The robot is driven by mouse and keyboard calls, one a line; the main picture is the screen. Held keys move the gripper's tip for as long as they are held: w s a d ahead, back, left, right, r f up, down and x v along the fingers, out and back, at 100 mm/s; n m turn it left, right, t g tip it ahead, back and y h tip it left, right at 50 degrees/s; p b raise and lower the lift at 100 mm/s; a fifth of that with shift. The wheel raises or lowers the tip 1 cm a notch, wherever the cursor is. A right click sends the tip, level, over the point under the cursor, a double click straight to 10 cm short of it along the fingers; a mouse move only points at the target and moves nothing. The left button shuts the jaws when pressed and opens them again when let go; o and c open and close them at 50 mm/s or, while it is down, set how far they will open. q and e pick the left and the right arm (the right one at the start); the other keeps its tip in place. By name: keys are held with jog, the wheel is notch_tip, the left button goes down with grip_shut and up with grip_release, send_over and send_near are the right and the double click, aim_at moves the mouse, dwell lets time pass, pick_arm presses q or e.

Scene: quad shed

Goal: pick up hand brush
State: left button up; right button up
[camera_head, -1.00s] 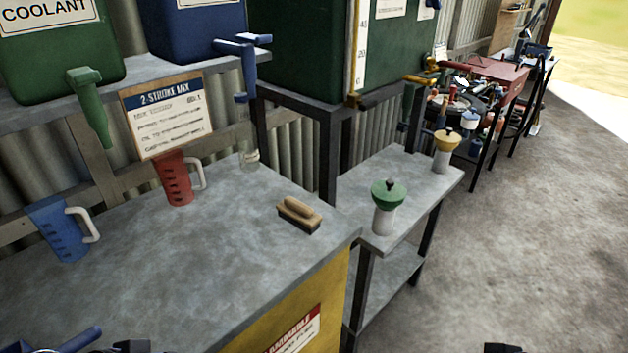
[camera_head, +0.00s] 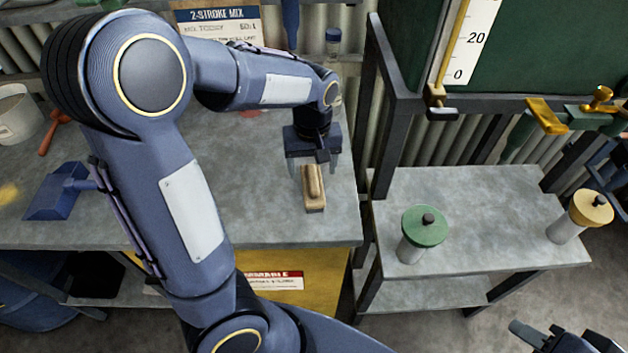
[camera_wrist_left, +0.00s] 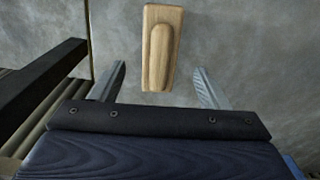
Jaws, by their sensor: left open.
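The hand brush (camera_head: 313,188) has a tan wooden back with a raised grip and lies on the grey bench top near its right end. My left gripper (camera_head: 318,172) is over the bench at the brush, coming from the back. In the left wrist view the brush (camera_wrist_left: 161,48) lies ahead of and between the two spread fingers of the left gripper (camera_wrist_left: 160,85), with a gap on each side. The left gripper is open and empty. At the lower right of the head view is part of my right arm's end (camera_head: 562,338); its jaw state is unclear.
A lower side table (camera_head: 470,190) to the right holds a green-topped container (camera_head: 424,228) and a yellow-topped one (camera_head: 582,215). A blue dustpan-like tool (camera_head: 58,192) lies on the bench at left. A metal frame stands behind. The bench around the brush is clear.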

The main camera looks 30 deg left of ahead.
aim_at(313, 178)
pick_arm(q)
notch_tip(313, 178, down, 7)
jog(key=shift+s+f, duration=0.15)
jog(key=shift+c, duration=0.3)
jog(key=c, duration=1.1)
jog(key=shift+o, duration=0.2)
jog(key=shift+r, duration=0.2)
